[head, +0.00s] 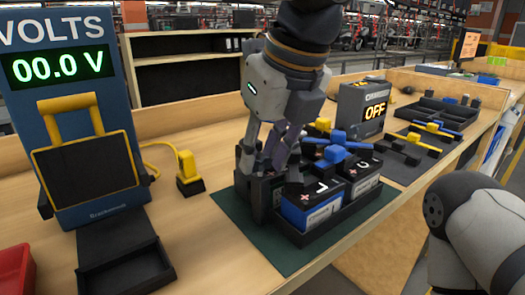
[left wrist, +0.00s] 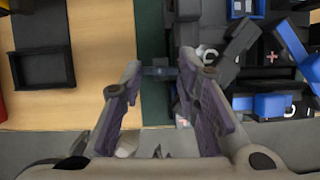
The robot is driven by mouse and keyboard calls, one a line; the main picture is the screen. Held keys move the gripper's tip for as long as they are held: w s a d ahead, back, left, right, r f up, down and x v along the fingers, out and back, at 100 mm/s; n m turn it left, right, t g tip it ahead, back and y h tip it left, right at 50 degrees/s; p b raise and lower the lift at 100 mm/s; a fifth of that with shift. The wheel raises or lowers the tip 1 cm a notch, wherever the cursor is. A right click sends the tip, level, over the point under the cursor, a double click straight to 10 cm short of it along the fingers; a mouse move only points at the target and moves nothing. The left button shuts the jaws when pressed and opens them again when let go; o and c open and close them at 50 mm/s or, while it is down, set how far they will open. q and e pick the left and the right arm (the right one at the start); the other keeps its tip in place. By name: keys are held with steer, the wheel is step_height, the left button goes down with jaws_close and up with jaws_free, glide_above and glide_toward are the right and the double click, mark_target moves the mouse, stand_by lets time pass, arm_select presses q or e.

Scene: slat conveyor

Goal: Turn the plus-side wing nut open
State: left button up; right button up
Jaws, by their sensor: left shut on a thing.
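My left gripper (head: 262,178) reaches down from above at the left end of a black tray (head: 335,222) of batteries. In the left wrist view its two fingers (left wrist: 160,74) stand apart with a small dark bar between the tips, which looks like the wing nut (left wrist: 160,72). The tips close on its ends. In the head view the gripper hides this nut. A battery (head: 312,212) with a black top and blue base stands right of the gripper. A red plus mark (left wrist: 183,122) shows close to the right finger. My right gripper is out of view.
The tray stands on a green mat (head: 240,236). A voltmeter (head: 90,120) reading 00.0 V, a yellow clamp (head: 188,170) and an empty black tray (head: 130,268) are at left. A charger (head: 360,107) reading OFF and yellow and blue tools (head: 430,130) are behind right.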

arm_select(q)
steer(key=shift+n, duration=0.4)
steer(key=o, duration=1.2)
steer(key=v, duration=1.2)
steer(key=shift+w+d, duration=0.1)
steer(key=shift+w, duration=0.05)
